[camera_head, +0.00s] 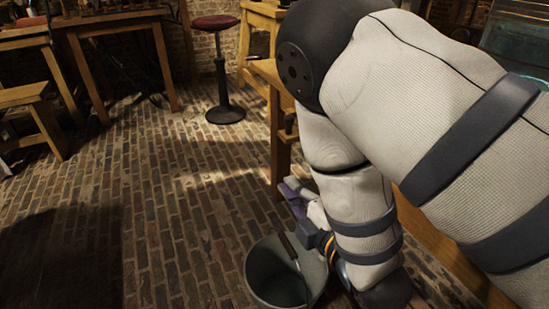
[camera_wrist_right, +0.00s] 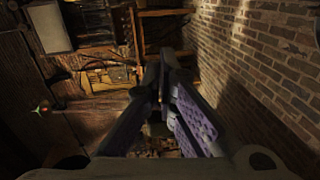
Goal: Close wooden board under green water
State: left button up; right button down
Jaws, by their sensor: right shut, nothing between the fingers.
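A glass tank (camera_head: 515,45) with greenish water shows at the upper right in the head view, partly cut off by the frame edge. My right arm hides most of what lies below it. A light wooden edge (camera_head: 440,240) shows beneath my arm; I cannot tell whether it is the board. My right gripper (camera_head: 292,192) has purple fingers and points away beside a wooden leg, above and behind a bucket. In the right wrist view the gripper (camera_wrist_right: 163,75) is shut and empty, its fingers converging at the tips. My left gripper is not in view.
A grey bucket (camera_head: 270,275) stands on the brick floor close to my right gripper. A red-topped stool (camera_head: 216,24) and wooden tables (camera_head: 95,28) stand farther back. The brick floor at left centre is clear. A brick surface (camera_wrist_right: 265,60) fills the right of the wrist view.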

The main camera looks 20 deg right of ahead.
aim_at(280, 132)
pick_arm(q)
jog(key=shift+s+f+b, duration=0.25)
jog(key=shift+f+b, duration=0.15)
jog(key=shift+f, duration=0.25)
pick_arm(e)
jog(key=shift+n+t+y, duration=0.4)
jog(key=shift+n+t, duration=0.4)
jog(key=shift+t, duration=0.1)
jog(key=w+d+r, duration=0.1)
jog(key=w, duration=0.3)
jog(key=w+r, duration=0.1)
jog(key=w, duration=0.3)
jog(key=w+d+r, duration=0.1)
jog(key=w+r, duration=0.1)
jog(key=w, duration=0.2)
jog(key=shift+w+d, duration=0.25)
jog(key=shift+d, duration=0.05)
jog(key=d+p, duration=0.1)
jog(key=d, duration=1.2)
jog(key=shift+w+d, duration=0.1)
jog(key=shift+w, duration=0.1)
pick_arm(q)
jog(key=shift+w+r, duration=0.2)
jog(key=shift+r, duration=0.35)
